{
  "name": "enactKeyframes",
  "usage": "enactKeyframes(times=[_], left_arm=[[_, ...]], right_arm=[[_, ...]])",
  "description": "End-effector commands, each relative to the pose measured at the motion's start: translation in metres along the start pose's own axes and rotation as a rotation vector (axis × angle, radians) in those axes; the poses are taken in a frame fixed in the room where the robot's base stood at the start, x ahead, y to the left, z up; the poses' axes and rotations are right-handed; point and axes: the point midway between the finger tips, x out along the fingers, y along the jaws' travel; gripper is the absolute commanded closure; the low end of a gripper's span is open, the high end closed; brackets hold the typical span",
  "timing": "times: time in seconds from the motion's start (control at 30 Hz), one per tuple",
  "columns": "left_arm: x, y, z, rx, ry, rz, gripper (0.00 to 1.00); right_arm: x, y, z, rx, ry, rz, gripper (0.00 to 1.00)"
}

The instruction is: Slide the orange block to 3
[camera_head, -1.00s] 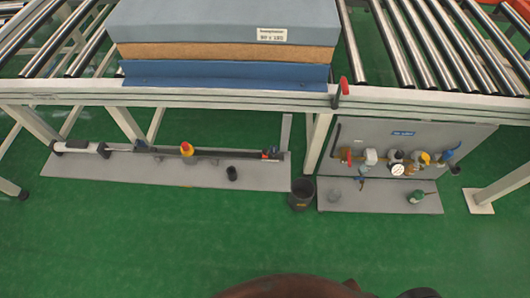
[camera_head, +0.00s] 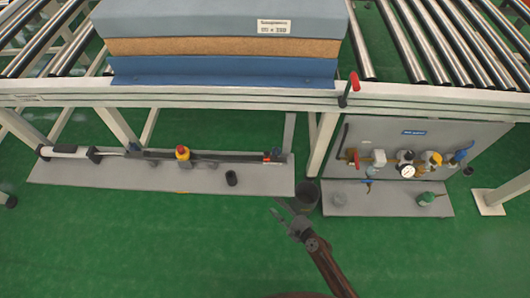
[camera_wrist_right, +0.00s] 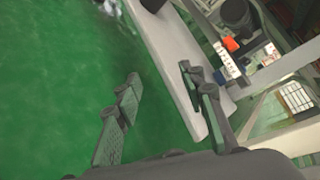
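The orange block (camera_wrist_right: 231,44) shows in the right wrist view, at one end of a white strip with marks (camera_wrist_right: 227,62) that are too small to read. In the head view a small orange-red spot (camera_head: 267,158) near the right end of the dark rail appears to be the same block. My right gripper (camera_head: 284,212) is below and apart from it, over the green floor near the grey shelf's right end. In the right wrist view my right gripper (camera_wrist_right: 160,75) is open, with nothing between its fingers. My left gripper is not in view.
The grey shelf (camera_head: 110,175) carries a red-yellow button (camera_head: 182,153) and a black cup (camera_head: 231,178). A panel with valves and a gauge (camera_head: 407,171) is at right. A roller conveyor with foam slabs (camera_head: 220,47) is above.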

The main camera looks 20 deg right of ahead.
Motion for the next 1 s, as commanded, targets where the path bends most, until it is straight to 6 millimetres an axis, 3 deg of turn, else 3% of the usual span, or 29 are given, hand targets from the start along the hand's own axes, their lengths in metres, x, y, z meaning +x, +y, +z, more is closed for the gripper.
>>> enactKeyframes(times=[0.03, 0.1, 0.2, 0.3, 0.53, 1.0], left_arm=[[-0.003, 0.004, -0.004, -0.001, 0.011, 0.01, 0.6], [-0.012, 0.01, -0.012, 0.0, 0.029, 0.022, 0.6], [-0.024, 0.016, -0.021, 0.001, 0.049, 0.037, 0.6], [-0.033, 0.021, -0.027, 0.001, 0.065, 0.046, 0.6], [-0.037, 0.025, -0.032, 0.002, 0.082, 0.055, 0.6], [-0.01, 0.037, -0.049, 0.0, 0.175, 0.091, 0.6]], right_arm=[[0.025, -0.027, 0.002, 0.17, -0.009, -0.094, 0.63], [0.047, -0.066, 0.005, 0.411, -0.025, -0.21, 0.63], [0.069, -0.107, 0.005, 0.697, -0.056, -0.33, 0.63], [0.081, -0.132, 0.004, 0.896, -0.079, -0.403, 0.63], [0.095, -0.153, 0.003, 1.038, -0.101, -0.449, 0.63], [0.153, -0.176, -0.006, 1.034, -0.098, -0.446, 0.63]])
